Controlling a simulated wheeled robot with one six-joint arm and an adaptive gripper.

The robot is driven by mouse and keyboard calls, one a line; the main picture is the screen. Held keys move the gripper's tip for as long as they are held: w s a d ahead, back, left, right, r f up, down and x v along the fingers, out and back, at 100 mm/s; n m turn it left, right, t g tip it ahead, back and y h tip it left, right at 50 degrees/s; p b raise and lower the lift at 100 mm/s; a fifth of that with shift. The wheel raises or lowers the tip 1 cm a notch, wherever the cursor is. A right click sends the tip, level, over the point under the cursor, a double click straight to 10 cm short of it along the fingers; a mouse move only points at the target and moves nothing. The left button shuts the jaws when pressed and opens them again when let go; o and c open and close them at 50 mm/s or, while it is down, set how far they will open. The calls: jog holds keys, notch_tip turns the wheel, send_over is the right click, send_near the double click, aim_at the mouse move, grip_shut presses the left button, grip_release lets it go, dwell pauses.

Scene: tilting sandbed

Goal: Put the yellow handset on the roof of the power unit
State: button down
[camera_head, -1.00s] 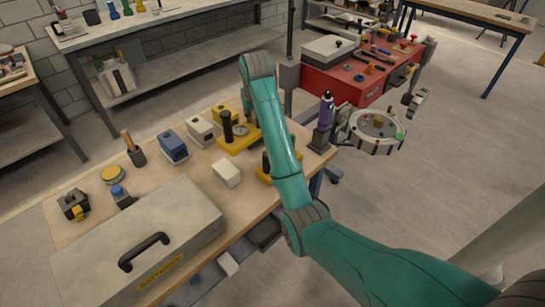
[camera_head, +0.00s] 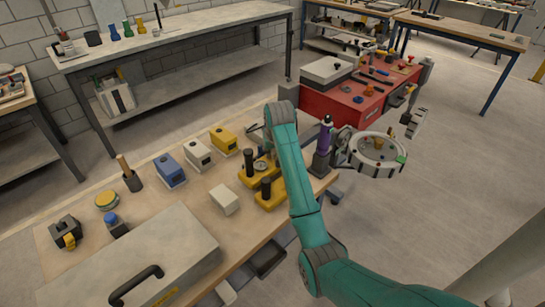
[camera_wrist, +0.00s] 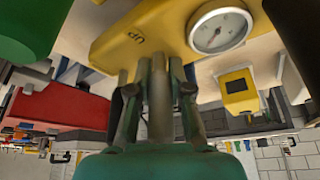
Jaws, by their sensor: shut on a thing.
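A yellow unit with a round dial (camera_head: 260,166) and dark upright posts is at the table's right end, partly behind my arm. My gripper (camera_wrist: 160,75) is shut at this body; the exact contact is unclear. Which yellow thing is the handset, and which thing is the power unit, I cannot tell.
A blue box (camera_head: 170,171), a white box (camera_head: 197,154) and a plain pale block (camera_head: 224,200) stand nearby. A large grey case (camera_head: 130,255) fills the front. A purple bottle (camera_head: 322,145) and a round sandbed (camera_head: 378,152) are right of my arm. Bare wood shows between them.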

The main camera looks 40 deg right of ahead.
jog(key=shift+f, duration=0.95)
jog(key=shift+f, duration=0.1)
jog(key=c, duration=1.1)
grip_release()
